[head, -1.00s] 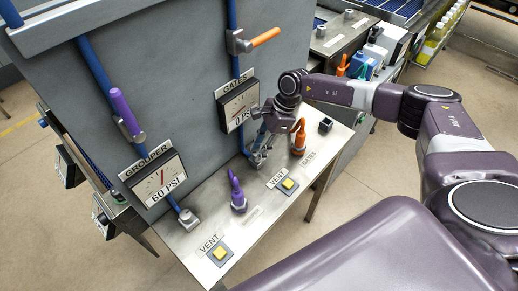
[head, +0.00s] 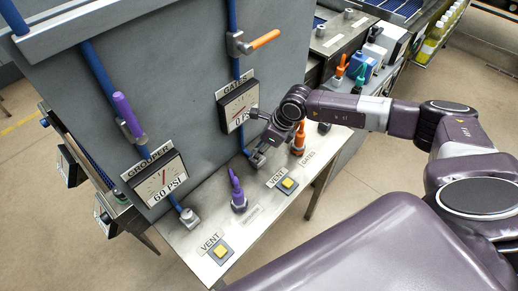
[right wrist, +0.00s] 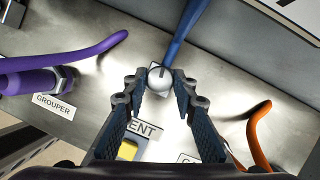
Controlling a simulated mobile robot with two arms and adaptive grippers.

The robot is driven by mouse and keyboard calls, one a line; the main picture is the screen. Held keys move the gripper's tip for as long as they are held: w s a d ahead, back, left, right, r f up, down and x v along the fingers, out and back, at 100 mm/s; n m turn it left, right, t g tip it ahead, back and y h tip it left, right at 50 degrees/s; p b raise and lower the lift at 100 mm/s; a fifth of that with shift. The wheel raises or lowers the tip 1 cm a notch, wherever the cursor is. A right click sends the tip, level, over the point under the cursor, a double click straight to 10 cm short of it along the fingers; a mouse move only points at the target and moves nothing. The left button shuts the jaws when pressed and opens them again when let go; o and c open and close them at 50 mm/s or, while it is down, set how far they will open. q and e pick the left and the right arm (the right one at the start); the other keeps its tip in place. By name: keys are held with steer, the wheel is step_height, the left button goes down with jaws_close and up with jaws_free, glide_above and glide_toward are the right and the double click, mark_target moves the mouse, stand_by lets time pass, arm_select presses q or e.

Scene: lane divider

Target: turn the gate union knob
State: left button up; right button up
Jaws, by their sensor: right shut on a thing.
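The gates union knob is a small round silver fitting (right wrist: 160,78) at the foot of the blue gates pipe (right wrist: 187,30), on the metal shelf. My right gripper (right wrist: 160,90) is shut on it, with one finger on each side in the right wrist view. In the head view my right gripper (head: 258,156) reaches down to the pipe's foot, below the GATES gauge (head: 238,107), and mostly hides the knob. My left gripper is not in view.
An orange hooked handle (head: 298,140) stands close to my right gripper. A purple handle (head: 237,190) and yellow vent buttons (head: 288,184) (head: 221,251) are on the shelf. The grey panel (head: 185,70) rises behind. The GROUPER gauge (head: 158,177) reads 60 PSI.

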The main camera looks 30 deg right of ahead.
steer(key=shift+m+t+h+b, duration=0.3)
steer(key=shift+m, duration=0.7)
steer(key=m+b, duration=0.1)
steer(key=m+h+b, duration=0.1)
steer(key=shift+a+f+m, duration=0.15)
steer(key=shift+m, duration=0.15)
steer(key=m+h+b, duration=0.1)
steer(key=m+b, duration=0.1)
steer(key=m+h+b, duration=0.1)
steer(key=m+b, duration=0.2)
steer(key=m+h+b, duration=0.1)
steer(key=m+b, duration=0.2)
steer(key=shift+w+a, duration=0.1)
steer(key=shift+a, duration=0.15)
steer(key=m+h+b, duration=0.1)
steer(key=m+b, duration=0.1)
steer(key=m, duration=0.1)
steer(key=shift+m, duration=0.4)
steer(key=shift+r+m+g+h+b, duration=0.2)
steer(key=shift+m+g+h+b, duration=0.25)
steer(key=shift+m, duration=0.35)
steer(key=shift+w+m+g+h, duration=0.1)
steer(key=shift+m+g+h, duration=0.2)
steer(key=shift+m, duration=0.7)
steer(key=o, duration=1.2)
steer(key=shift+a, duration=0.1)
steer(key=shift+c, duration=0.2)
